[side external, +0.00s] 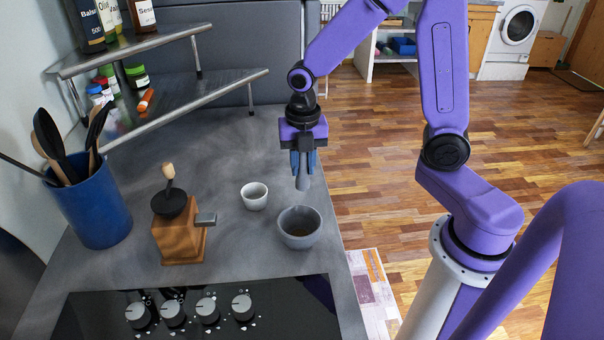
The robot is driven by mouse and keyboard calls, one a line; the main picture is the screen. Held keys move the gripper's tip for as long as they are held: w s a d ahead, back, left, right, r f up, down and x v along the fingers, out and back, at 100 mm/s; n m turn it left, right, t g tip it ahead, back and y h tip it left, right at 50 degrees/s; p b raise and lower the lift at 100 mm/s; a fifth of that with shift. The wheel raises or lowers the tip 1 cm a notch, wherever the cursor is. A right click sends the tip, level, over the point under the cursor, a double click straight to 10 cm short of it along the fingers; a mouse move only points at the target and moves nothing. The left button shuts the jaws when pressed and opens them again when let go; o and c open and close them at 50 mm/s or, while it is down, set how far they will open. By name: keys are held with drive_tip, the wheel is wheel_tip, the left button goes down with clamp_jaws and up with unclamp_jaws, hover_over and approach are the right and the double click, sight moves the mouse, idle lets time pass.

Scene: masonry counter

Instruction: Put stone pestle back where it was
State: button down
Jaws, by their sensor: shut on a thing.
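My gripper (303,162) points down in the side external view, above the back of a grey stone mortar. It is shut on the grey stone pestle (303,184), which hangs upright with its lower end below the fingers. The pestle's upper part is hidden between the fingers. The grey mortar (300,240) stands on the counter below, near its right edge. The pestle's tip appears just above the mortar's far rim; whether it is over the opening or behind it, I cannot tell.
A small white cup (254,196) stands left of the mortar. A wooden coffee grinder (180,236) and a blue utensil holder (95,212) stand further left. A black cooktop (270,300) with knobs lies in front. A two-tier metal shelf (190,85) is at the back left.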

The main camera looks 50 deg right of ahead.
sight(302, 174)
drive_tip(key=shift+w+f, duration=0.1)
drive_tip(key=shift+f, duration=1.55)
drive_tip(key=shift+f, duration=0.1)
drive_tip(key=c, duration=0.9)
unclamp_jaws()
